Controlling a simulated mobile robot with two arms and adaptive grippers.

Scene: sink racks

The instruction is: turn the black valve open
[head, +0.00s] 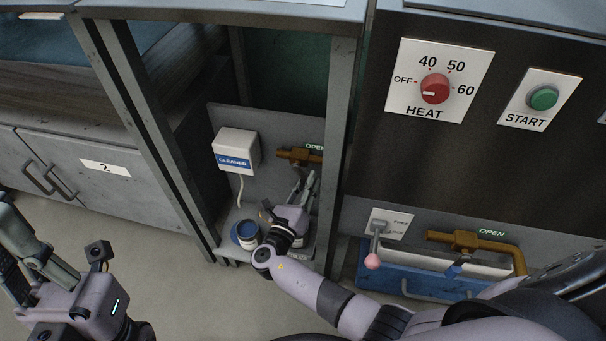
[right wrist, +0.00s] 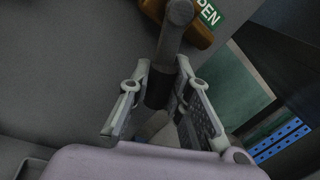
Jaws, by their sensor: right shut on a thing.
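The black valve handle (right wrist: 158,90) shows in the right wrist view, hanging from a grey stem below a brass pipe fitting (right wrist: 190,20). In the head view the brass pipe (head: 298,155) is on the back panel of the narrow bay, beside a green OPEN label (head: 315,147). My right gripper (head: 304,186) reaches into this bay, and its fingers are shut on the black handle, one on each side. The gripper hides most of the handle in the head view. My left gripper (head: 25,245) is at the lower left, away from the valve; its opening is unclear.
A white CLEANER box (head: 236,150) hangs left of the pipe, with a blue-topped tub (head: 246,234) below. Metal posts (head: 346,110) frame the bay. To the right are a second brass pipe (head: 475,242), a lever with a pink knob (head: 373,260) and a HEAT panel (head: 437,80).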

